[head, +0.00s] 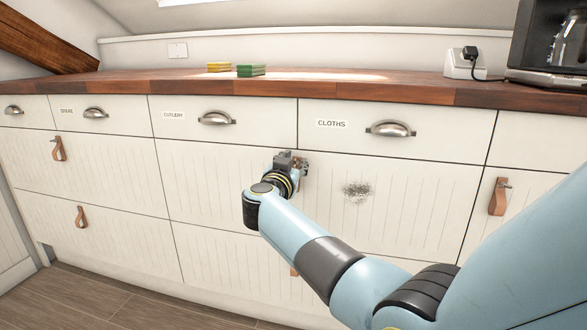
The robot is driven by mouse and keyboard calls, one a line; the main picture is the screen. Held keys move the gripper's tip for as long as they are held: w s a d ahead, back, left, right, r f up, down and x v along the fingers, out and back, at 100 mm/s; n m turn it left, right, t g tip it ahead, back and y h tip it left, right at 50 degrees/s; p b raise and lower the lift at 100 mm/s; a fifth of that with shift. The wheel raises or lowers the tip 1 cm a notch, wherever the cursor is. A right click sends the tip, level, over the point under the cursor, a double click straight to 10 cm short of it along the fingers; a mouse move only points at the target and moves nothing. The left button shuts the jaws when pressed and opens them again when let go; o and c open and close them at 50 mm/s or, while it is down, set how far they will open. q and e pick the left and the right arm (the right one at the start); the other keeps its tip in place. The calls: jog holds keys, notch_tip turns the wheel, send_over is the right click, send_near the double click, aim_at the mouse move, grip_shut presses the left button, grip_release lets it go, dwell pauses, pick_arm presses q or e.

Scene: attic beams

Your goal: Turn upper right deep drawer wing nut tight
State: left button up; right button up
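The upper deep drawer (220,180) is a wide, pale grooved front below the drawer labelled CLOTHS and its neighbour. My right gripper (300,161) is at this front, near its top middle. Small grey metal parts show at the fingertips, but I cannot tell gripper from fitting there. Whether the fingers are open or shut on something cannot be made out. My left gripper is out of view.
Cup handles (390,129) stick out above. A leather pull (498,196) hangs at right. The wooden worktop (330,88) carries green and yellow blocks (251,71) and a coffee machine (553,45).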

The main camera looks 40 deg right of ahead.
grip_shut()
dwell(0.5)
